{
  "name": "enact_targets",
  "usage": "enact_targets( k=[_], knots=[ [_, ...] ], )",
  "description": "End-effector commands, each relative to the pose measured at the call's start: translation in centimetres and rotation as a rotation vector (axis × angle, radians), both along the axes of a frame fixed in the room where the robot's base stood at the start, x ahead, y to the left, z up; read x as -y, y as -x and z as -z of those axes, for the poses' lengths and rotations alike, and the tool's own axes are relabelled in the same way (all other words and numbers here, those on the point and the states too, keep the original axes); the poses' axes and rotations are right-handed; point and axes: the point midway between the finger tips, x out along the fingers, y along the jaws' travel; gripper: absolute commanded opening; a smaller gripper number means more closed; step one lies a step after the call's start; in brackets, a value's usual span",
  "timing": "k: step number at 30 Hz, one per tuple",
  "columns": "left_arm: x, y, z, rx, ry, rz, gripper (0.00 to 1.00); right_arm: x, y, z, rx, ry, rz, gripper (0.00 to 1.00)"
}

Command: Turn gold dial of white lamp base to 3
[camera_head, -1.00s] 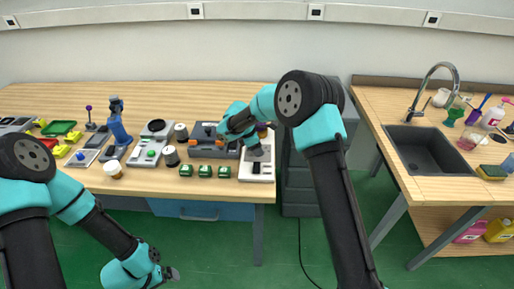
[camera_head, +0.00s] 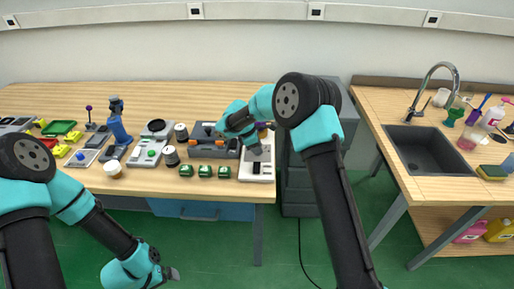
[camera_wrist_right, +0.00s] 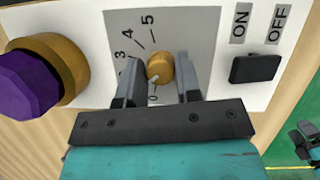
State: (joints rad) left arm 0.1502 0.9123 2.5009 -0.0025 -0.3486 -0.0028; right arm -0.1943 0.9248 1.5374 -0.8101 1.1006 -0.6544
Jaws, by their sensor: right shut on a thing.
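The white lamp base (camera_head: 257,176) stands at the right end of the long wooden table and fills much of the right wrist view (camera_wrist_right: 219,95). Its gold dial (camera_wrist_right: 160,66) sits on a grey panel (camera_wrist_right: 180,25) with the marks 3, 4, 5 and a 0 visible. A white pointer line on the dial points down and slightly left, toward the 0. My right gripper (camera_wrist_right: 158,68) is shut on the gold dial, one finger on each side. The other marks are hidden by the fingers. My left gripper (camera_head: 174,273) hangs low before the table, too small to read.
A black switch (camera_wrist_right: 255,68) marked ON and OFF is right of the dial. A purple knob (camera_wrist_right: 30,82) on a gold collar is left. Several green blocks (camera_head: 204,171) and a grey device (camera_head: 207,149) stand left of the base. The table's right edge is close by.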

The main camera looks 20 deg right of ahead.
Motion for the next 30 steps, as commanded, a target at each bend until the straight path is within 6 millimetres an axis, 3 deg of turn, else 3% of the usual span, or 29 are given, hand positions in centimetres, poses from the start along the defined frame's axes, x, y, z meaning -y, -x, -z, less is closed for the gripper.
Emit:
enact_targets(
  k=[30],
  knots=[
    [0.0, 0.0, 0.0, 0.0, 0.0, 0.0, 1.0, 0.18, -0.26, -0.03, 0.0, -0.001, 0.834, 0.08]
  ],
)
